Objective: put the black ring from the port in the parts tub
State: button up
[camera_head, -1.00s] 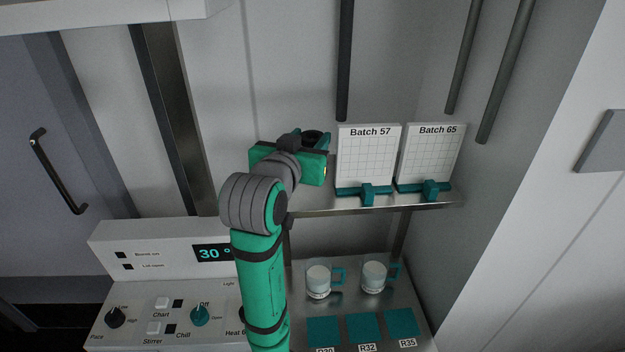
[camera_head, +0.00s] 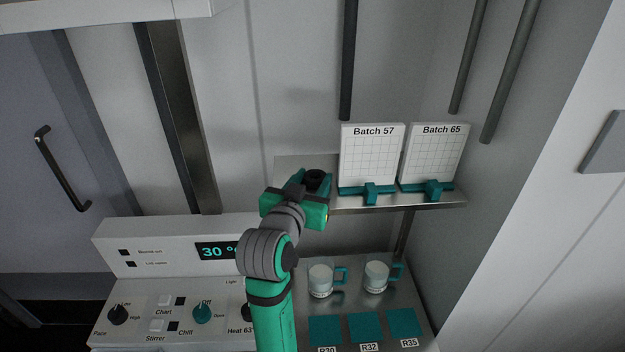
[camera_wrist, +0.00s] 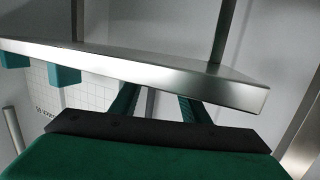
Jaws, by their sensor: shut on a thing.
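My green gripper (camera_head: 318,183) is at the left end of the steel shelf, in front of it in the head view. It is shut on the black ring (camera_head: 316,174), a small dark round piece showing between the fingertips. In the wrist view my two teal fingers (camera_wrist: 158,97) reach up behind the shelf edge, which hides their tips; the ring cannot be made out there. I see neither the port nor the parts tub.
The steel shelf (camera_head: 428,200) holds the Batch 57 card (camera_head: 372,156) and Batch 65 card (camera_head: 434,155) in teal clips. It also crosses close in the wrist view (camera_wrist: 150,68). Below are two mugs (camera_head: 320,280) (camera_head: 376,277), teal pads (camera_head: 365,327) and a control panel (camera_head: 165,315).

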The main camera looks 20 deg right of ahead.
jog(key=o, duration=0.8)
jog(key=shift+f, duration=0.15)
jog(key=shift+c, duration=0.2)
